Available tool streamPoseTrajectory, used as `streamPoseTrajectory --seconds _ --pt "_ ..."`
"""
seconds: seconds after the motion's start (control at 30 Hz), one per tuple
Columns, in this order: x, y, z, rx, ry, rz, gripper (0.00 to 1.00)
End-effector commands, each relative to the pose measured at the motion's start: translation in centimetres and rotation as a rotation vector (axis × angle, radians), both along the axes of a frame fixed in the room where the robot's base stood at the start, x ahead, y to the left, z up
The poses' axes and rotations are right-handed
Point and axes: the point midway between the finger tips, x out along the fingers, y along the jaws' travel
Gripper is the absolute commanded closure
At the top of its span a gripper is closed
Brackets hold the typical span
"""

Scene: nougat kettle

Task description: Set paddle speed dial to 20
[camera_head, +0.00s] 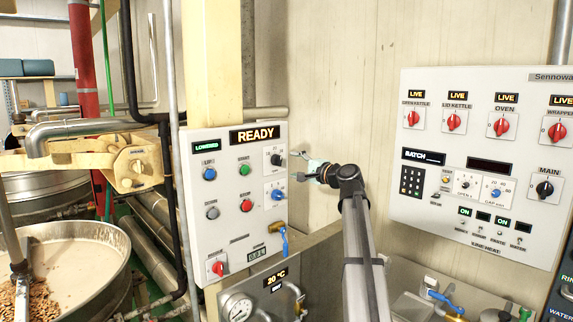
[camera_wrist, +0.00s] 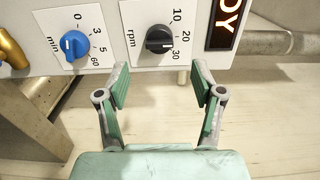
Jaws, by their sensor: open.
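The black paddle speed dial (camera_head: 277,160) is at the upper right of the kettle control panel (camera_head: 220,240). In the wrist view the dial (camera_wrist: 159,40) is marked rpm, with 10, 20 and 30 around it. I cannot tell for sure which mark its pointer faces. My gripper (camera_head: 298,166) is open and empty, just right of the panel. In the wrist view its two green-padded fingers (camera_wrist: 160,80) are spread wide, and the dial sits beyond the gap between them, not touched.
A blue dial (camera_wrist: 74,45) marked min is beside the black one; in the head view it (camera_head: 277,194) is just below. The READY display (camera_head: 255,134) is above. A pipe (camera_wrist: 265,40) runs by the panel. A second panel (camera_head: 485,150) hangs at right, a kettle (camera_head: 75,235) stands left.

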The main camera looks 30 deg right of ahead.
Motion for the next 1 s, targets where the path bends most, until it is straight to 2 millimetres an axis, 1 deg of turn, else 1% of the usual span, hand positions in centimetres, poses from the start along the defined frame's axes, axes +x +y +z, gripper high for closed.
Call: streamPoseTrajectory --seconds 0.03,0.1,0.2,0.3,0.87,0.93,1.0 --pt "-1.0 -0.2 -0.1 0.000 -0.001 -0.001 0.33" --pt "-1.9 -0.5 -0.1 0.001 -0.001 -0.001 0.33" --pt "-2.9 -0.8 -0.1 0.001 -0.001 0.000 0.33" --pt "-3.4 -1.0 0.0 0.001 -0.001 0.000 0.33" --pt "-3.5 -1.1 0.0 -0.015 -0.005 0.002 0.33" --pt "-3.6 -1.0 -0.5 -0.072 0.003 0.005 0.33" --pt "-4.1 -0.9 -2.0 -0.163 0.032 0.000 0.33"
